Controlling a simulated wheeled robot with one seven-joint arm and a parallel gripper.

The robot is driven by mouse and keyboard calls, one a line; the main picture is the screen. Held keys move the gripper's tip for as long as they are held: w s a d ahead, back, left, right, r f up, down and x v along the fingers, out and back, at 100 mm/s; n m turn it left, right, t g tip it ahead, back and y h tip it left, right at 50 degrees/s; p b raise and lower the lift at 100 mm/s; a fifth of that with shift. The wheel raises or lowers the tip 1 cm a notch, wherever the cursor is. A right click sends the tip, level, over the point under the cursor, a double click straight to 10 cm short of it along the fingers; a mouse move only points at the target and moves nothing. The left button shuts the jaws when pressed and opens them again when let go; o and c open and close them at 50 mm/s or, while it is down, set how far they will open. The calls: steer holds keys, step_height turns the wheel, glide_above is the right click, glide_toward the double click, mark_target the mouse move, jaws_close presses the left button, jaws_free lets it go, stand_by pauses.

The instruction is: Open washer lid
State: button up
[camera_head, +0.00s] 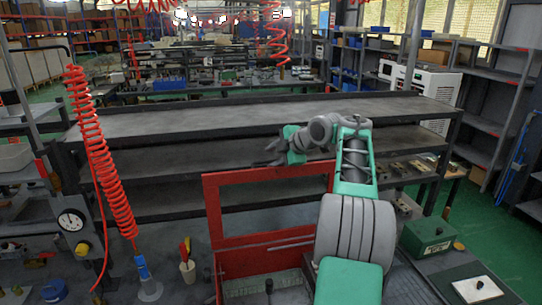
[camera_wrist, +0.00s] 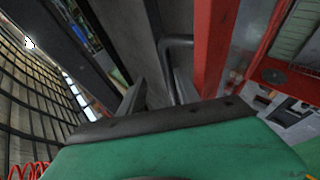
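The washer lid (camera_head: 208,215) is a red frame with a window-like opening. It stands raised, nearly upright, at the back of the red washer box (camera_head: 230,292), whose inside shows below it. My gripper (camera_head: 262,153) is at the height of the lid's top edge, at its back side, with its dark fingers pointing left. The fingers look spread apart with nothing held. In the wrist view, a red bar (camera_wrist: 208,50), probably the lid frame, runs to the right of the fingers (camera_wrist: 158,92). A grey bent bar (camera_wrist: 182,42) shows near the fingertips; I cannot tell whether they touch it.
A long dark shelf rack (camera_head: 240,115) stands behind the lid, close to my gripper. A red coiled hose (camera_head: 100,150) hangs at left, beside a gauge (camera_head: 71,220). A green box (camera_head: 428,237) stands on the right bench.

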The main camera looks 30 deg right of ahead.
steer(key=r, duration=0.1)
steer(key=d+r+p, duration=0.1)
steer(key=r, duration=0.1)
steer(key=shift+w+r, duration=0.1)
steer(key=shift+r, duration=0.15)
steer(key=shift+o, duration=1.2)
steer(key=shift+d+r, duration=0.15)
steer(key=shift+r, duration=0.05)
steer(key=o, duration=0.8)
steer(key=shift+d+r, duration=0.25)
steer(key=shift+r, duration=0.35)
steer(key=shift+d+r, duration=0.25)
steer(key=shift+r, duration=0.3)
steer(key=s, duration=0.1)
steer(key=s+r, duration=0.1)
steer(key=s, duration=0.1)
steer(key=s+r, duration=0.1)
steer(key=s, duration=0.1)
steer(key=shift+d+r, duration=0.1)
steer(key=shift+d, duration=0.3)
steer(key=c, duration=1)
steer(key=shift+s+a+r, duration=0.2)
steer(key=shift+s+a, duration=0.05)
steer(key=shift+s, duration=0.35)
steer(key=shift+c, duration=0.2)
